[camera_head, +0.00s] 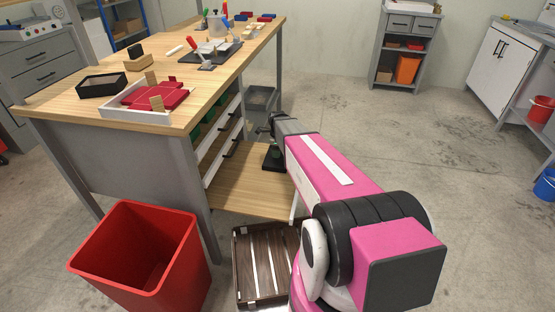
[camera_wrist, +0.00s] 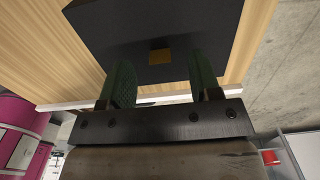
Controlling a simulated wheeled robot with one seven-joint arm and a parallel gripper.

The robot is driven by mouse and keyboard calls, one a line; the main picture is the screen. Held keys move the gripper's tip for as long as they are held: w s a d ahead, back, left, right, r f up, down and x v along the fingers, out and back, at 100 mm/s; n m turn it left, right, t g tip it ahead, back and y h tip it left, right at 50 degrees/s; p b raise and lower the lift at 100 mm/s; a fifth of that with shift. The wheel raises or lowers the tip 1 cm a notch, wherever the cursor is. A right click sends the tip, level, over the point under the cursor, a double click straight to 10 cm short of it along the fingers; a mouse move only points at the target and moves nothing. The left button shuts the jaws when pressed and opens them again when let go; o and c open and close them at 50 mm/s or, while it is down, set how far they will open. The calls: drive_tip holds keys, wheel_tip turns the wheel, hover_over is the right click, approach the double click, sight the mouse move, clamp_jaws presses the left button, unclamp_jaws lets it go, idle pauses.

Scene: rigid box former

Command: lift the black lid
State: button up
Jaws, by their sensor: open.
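A black lid (camera_wrist: 150,25) fills the upper middle of the wrist view, with a small tan knob (camera_wrist: 160,56) on it. It sits over a light wooden surface. In the head view a small black thing (camera_head: 271,163) on the low wooden shelf seems to be the same, partly hidden by my arm. My gripper (camera_wrist: 160,68) is open, its two green fingers apart with the knob between them in the picture. I cannot tell whether the fingertips touch the lid. In the head view my gripper (camera_head: 275,140) is small and partly hidden, just above the black thing.
The low shelf (camera_head: 240,180) lies beside the workbench's drawers (camera_head: 222,150). The bench top (camera_head: 60,100) holds a black open box (camera_head: 101,85) and a white tray (camera_head: 125,112) with red pieces. A red bin (camera_head: 90,262) and a dark slatted crate (camera_head: 240,275) stand in front.

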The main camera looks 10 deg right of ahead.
wheel_tip(320, 180, down, 2)
drive_tip(key=shift+f, duration=0.1)
drive_tip(key=c, duration=1)
